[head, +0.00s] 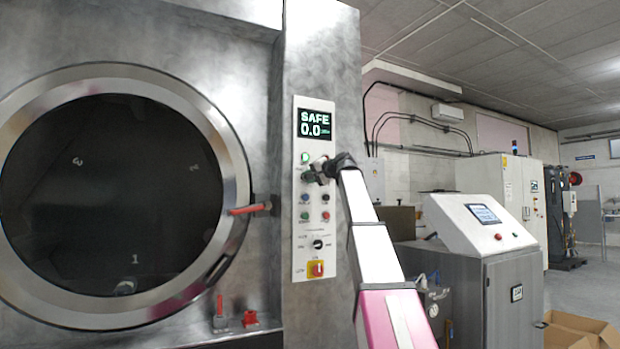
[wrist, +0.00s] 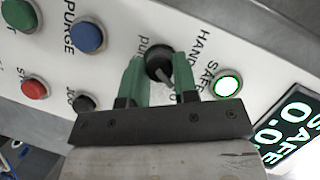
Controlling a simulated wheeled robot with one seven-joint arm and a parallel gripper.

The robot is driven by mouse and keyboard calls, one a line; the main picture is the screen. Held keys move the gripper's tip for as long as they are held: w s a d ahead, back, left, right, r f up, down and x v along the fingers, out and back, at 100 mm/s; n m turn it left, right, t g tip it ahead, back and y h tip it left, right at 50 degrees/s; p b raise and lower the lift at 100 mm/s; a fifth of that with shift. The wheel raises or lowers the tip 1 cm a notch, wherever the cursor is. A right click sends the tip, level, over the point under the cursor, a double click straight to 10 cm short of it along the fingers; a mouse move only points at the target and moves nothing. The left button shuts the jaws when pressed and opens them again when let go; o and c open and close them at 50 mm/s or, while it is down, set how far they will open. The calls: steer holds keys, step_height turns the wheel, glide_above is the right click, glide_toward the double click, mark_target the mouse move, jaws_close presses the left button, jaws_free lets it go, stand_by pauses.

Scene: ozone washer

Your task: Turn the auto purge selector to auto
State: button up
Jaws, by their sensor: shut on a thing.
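The auto purge selector is a round black knob (wrist: 157,64) on the white control panel (head: 302,268). In the wrist view it sits between the two green fingers of my gripper (wrist: 158,68), which are shut on it. The word HAND shows beside the knob, and other lettering is partly covered by my fingers. In the head view my gripper (head: 314,177) is at the panel's upper part and hides the knob.
A lit green button (wrist: 228,84) is close to my right finger. Blue (wrist: 88,38), red (wrist: 35,89) and black (wrist: 84,102) buttons lie to the left. The SAFE 0.0 display (head: 315,124) is above. A red door handle (head: 250,209) sticks out left of the panel.

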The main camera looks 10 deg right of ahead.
steer(key=o, duration=0.9)
steer(key=shift+c, duration=0.2)
steer(key=v, duration=1.1)
steer(key=a+f+g+h, duration=0.2)
steer(key=f+g, duration=0.1)
steer(key=f, duration=2.1)
steer(key=a+f+g+h, duration=0.2)
steer(key=f+h, duration=0.1)
steer(key=f, duration=2.2)
steer(key=s+a+f+n+g+h, duration=0.15)
steer(key=s+f, duration=0.35)
steer(key=f, duration=0.6)
steer(key=s+a+f+n+g, duration=0.1)
steer(key=s+f+g, duration=0.1)
steer(key=s+f, duration=0.6)
steer(key=s+f+n+g+h, duration=0.1)
steer(key=s+f+g, duration=0.1)
steer(key=s+f, duration=0.6)
steer(key=s+f+n+g+h, duration=0.1)
steer(key=s+f+g+h, duration=0.1)
steer(key=s+f, duration=0.6)
step_height(320, 180, down, 4)
steer(key=shift+a+f, duration=0.15)
steer(key=shift+a, duration=0.3)
